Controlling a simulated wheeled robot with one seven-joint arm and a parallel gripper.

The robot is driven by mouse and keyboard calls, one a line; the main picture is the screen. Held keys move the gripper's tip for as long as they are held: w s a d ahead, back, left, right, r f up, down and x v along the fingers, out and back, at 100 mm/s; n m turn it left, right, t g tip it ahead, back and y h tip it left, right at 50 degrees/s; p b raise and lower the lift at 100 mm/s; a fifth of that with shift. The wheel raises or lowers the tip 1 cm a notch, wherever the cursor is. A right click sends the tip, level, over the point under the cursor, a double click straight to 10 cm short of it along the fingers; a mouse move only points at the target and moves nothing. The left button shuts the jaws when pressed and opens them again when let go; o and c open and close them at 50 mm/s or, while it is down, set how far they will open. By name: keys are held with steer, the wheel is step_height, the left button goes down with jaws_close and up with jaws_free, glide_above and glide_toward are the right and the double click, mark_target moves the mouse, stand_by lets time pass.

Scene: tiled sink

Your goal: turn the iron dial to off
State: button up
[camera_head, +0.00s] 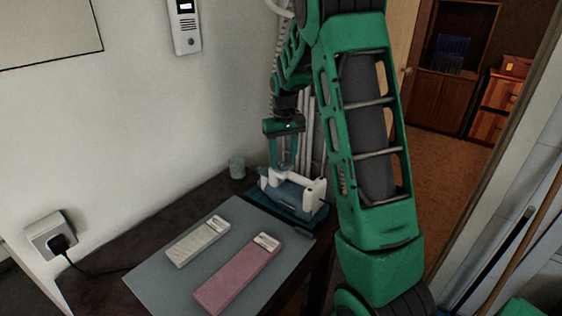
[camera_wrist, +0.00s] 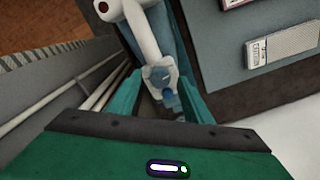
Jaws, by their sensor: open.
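The iron (camera_head: 292,186), white and blue, sits on its teal base at the far end of the dark table. In the wrist view its white handle (camera_wrist: 143,28) runs down from the top. A small grey-blue knob that looks like the dial (camera_wrist: 158,75) shows at its lower end; its setting is too small to read. My gripper (camera_head: 284,166) is above and just behind the iron, fingers pointing down. In the wrist view my gripper (camera_wrist: 160,80) is open, with one teal finger on each side of the knob. I cannot tell whether either finger touches it.
A grey mat (camera_head: 165,282) on the table holds a white box (camera_head: 198,242) and a pink box (camera_head: 238,274). A small glass (camera_head: 237,167) stands by the wall, left of the iron. A wall socket (camera_head: 52,238) has a black plug and cord.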

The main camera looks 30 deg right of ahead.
steer(key=shift+f, duration=0.25)
steer(key=c, duration=1.1)
steer(key=shift+o, duration=0.2)
steer(key=shift+a, duration=0.1)
